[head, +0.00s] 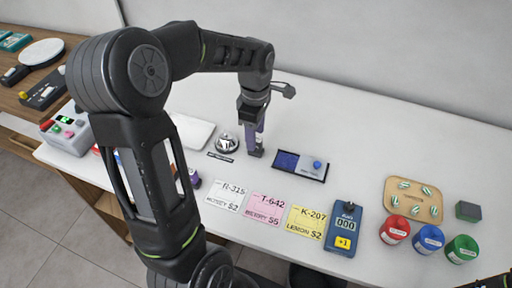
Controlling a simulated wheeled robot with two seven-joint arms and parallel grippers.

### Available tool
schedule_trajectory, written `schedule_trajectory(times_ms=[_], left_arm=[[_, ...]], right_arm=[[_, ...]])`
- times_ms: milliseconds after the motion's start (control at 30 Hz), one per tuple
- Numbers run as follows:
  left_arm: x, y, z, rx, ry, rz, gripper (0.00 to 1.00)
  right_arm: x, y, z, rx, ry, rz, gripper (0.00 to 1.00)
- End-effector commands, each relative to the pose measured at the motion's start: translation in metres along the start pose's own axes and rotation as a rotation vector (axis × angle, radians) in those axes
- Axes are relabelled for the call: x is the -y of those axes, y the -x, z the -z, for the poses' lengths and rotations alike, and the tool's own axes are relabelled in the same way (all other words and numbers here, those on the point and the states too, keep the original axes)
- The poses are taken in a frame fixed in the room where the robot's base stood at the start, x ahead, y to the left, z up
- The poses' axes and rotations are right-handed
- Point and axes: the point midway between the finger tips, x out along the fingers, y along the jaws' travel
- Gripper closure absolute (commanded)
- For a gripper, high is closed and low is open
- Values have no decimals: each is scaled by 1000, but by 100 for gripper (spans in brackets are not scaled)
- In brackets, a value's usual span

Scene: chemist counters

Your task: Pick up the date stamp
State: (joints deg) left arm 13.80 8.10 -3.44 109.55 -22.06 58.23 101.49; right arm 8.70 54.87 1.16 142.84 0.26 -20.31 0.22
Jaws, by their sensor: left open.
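My right gripper cannot be made out; only a dark piece shows at the bottom right corner.
A blue ink pad (311,166) lies close right of the stamp, and a service bell (227,143) close left. Price cards (265,208), a blue counter device (344,226), a wooden tray (390,189) and red, blue and green jars (429,238) stand nearer. The back right counter is clear.

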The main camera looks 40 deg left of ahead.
Motion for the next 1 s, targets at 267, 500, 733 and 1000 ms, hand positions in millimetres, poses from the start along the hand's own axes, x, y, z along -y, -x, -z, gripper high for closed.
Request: schedule_trajectory(times_ms=[267,500,733,1000], left_arm=[[0,-10,0,-1,0,4,48],[0,-44,-1,0,1,4,48],[0,-52,-2,0,-1,0,48],[-1,-52,-2,1,0,-1,48]], right_arm=[[2,5,0,1,-1,-1,59],[4,13,-2,4,-3,-5,59],[4,13,-2,4,-4,-5,59],[4,13,-2,4,-3,-5,59]])
